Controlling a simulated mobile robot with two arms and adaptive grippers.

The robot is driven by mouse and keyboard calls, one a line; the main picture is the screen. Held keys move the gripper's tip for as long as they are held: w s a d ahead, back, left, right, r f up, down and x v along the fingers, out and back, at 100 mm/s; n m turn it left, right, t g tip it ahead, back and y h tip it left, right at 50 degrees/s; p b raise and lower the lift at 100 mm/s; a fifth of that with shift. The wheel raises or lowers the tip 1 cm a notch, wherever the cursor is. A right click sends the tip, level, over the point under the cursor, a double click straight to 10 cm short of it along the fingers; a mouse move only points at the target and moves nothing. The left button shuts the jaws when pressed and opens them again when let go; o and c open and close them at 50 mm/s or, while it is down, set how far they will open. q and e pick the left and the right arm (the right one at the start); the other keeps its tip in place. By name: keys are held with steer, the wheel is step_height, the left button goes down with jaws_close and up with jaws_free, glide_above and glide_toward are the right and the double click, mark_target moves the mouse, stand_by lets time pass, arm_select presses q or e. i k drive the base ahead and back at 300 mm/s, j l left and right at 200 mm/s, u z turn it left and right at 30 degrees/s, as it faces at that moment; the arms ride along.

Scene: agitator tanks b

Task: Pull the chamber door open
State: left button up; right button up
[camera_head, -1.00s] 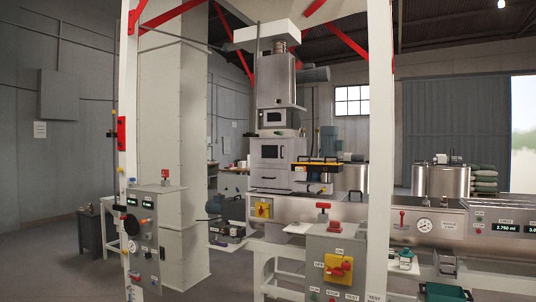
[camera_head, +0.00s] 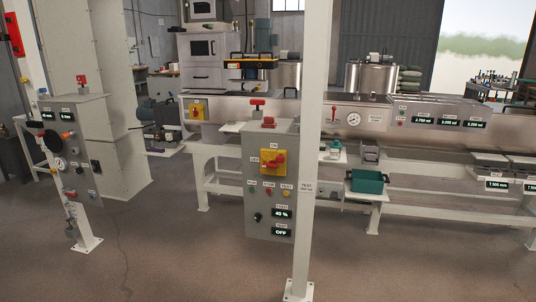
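A light grey chamber unit with a dark-windowed front door (camera_head: 202,48) stands at the back, left of centre, above the long metal bench. The door looks shut. A second box with a dark window (camera_head: 201,7) sits above it, cut by the top edge. I cannot tell for certain which of these fronts is the chamber door. Neither of my grippers shows in the head view.
A control box (camera_head: 270,180) with a yellow-and-red switch stands in front, beside a white post (camera_head: 312,150). Another control panel (camera_head: 75,150) stands at left. The long metal bench (camera_head: 375,122) runs across the middle. The foreground floor is clear.

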mark_target(199, 48)
steer(key=i+j+z, duration=0.35)
steer(key=i, duration=0.25)
steer(key=i+j+z, duration=0.35)
steer(key=i+j, duration=0.15)
steer(key=j, duration=0.2)
